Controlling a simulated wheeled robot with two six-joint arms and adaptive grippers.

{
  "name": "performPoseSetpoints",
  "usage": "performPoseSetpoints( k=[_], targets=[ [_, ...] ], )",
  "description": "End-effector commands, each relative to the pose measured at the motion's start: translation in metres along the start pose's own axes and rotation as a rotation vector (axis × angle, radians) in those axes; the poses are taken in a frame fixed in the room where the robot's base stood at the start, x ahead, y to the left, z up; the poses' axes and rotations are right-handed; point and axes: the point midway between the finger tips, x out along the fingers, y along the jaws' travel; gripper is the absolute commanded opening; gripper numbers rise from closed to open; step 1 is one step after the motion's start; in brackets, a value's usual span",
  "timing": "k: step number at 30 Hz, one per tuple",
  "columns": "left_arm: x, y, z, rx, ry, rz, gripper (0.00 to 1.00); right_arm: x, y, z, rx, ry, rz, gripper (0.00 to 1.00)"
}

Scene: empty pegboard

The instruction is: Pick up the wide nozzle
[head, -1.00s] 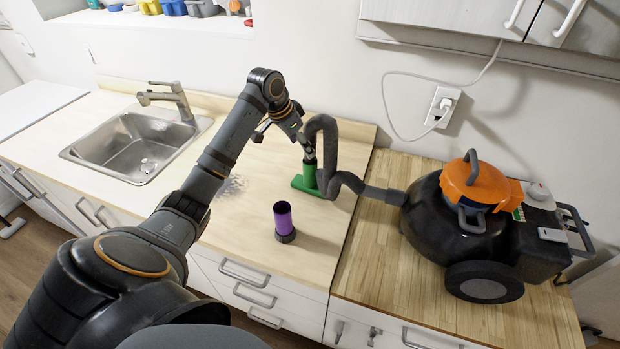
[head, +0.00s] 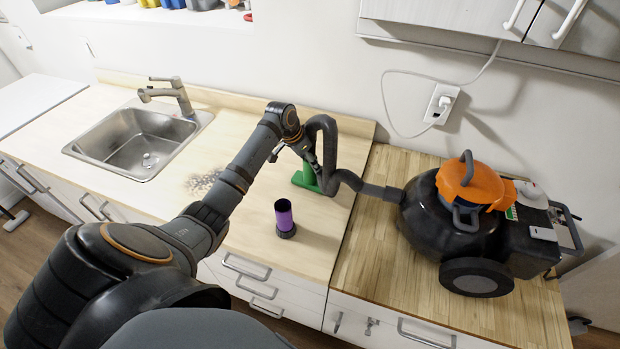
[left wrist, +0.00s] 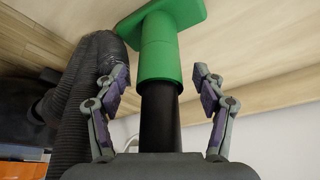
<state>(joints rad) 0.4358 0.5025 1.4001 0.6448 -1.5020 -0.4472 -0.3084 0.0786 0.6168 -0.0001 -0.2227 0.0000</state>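The green nozzle (head: 304,178) stands on the wooden counter, its broad flat foot down, near the counter's right edge. In the left wrist view the green nozzle (left wrist: 160,52) lies between my left gripper's fingers (left wrist: 165,76). The fingers are spread, with a gap on either side. A black tube (left wrist: 160,118) runs from my gripper's palm up to the nozzle's sleeve and seems to enter it; how far is hidden. In the head view my left gripper (head: 315,164) is close to the nozzle, partly hidden by the hose. My right gripper is not in view.
The grey ribbed hose (head: 328,140) loops from my left wrist to the black and orange vacuum (head: 455,215) on the right. A purple nozzle (head: 284,217) stands upright nearer the front edge. A dark speckled patch (head: 203,183) marks the counter. A sink (head: 140,142) is at left.

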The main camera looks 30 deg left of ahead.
Motion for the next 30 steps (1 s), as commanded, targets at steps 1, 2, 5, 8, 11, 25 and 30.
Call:
performPoseSetpoints(
  k=[1, 2, 5, 8, 11, 25, 30],
  targets=[
    [0.000, 0.000, 0.000, 0.000, 0.000, 0.000, 0.61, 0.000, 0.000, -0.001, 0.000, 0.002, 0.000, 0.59],
    [0.000, 0.000, 0.000, 0.000, 0.000, 0.000, 0.57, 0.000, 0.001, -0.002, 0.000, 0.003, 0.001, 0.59],
    [0.000, 0.000, 0.000, 0.000, 0.000, 0.000, 0.44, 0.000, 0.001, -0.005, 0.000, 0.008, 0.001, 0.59],
    [0.000, 0.000, 0.000, 0.000, 0.000, 0.000, 0.30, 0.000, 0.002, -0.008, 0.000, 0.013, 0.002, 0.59],
    [0.000, 0.000, 0.000, -0.001, 0.000, 0.000, 0.16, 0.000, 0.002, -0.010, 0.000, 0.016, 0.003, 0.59],
    [-0.004, -0.001, -0.002, 0.000, 0.002, -0.001, 0.00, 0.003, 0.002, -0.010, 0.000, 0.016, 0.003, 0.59],
    [-0.032, -0.002, -0.015, 0.002, 0.007, -0.005, 0.00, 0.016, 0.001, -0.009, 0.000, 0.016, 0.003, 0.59]
  ],
)
